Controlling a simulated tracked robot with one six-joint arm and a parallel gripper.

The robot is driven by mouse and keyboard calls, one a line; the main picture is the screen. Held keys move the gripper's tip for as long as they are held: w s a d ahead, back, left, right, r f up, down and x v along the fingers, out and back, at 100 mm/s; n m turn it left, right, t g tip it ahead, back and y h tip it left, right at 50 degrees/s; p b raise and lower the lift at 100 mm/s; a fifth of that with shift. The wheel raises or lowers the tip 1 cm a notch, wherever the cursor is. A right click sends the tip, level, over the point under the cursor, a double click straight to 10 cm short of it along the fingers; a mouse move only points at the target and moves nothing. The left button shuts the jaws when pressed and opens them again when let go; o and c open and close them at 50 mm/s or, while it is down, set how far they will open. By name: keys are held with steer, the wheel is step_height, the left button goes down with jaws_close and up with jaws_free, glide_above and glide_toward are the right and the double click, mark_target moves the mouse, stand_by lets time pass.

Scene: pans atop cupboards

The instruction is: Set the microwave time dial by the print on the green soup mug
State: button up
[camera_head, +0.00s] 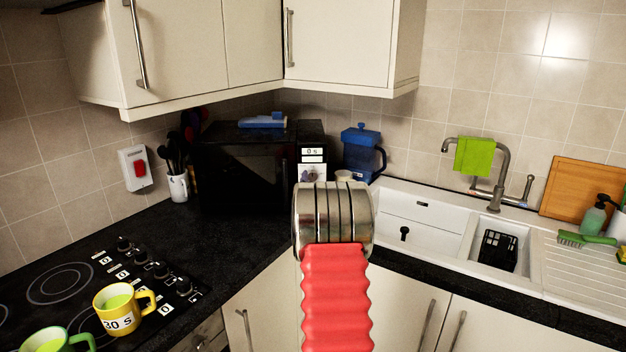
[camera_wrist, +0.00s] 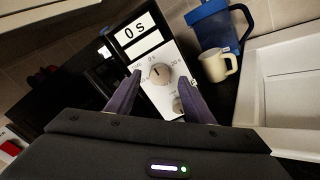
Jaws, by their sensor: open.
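The black microwave (camera_head: 245,170) stands in the back corner of the counter. Its display (camera_wrist: 136,27) reads "0 s". In the wrist view the time dial (camera_wrist: 160,73) sits between the open fingertips of my gripper (camera_wrist: 158,82); I cannot tell if they touch it.
A second knob (camera_wrist: 180,104) is below the time dial. A blue jug (camera_head: 361,152) and a cream mug (camera_wrist: 217,65) stand right of the microwave. A utensil pot (camera_head: 178,187) is at its left. The white sink (camera_head: 425,215) is further right.

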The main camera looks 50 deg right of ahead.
mark_target(313, 177)
steer(key=shift+x, duration=1.75)
steer(key=shift+c, duration=0.2)
steer(key=c, duration=0.9)
steer(key=shift+d, duration=0.15)
steer(key=shift+c, duration=0.6)
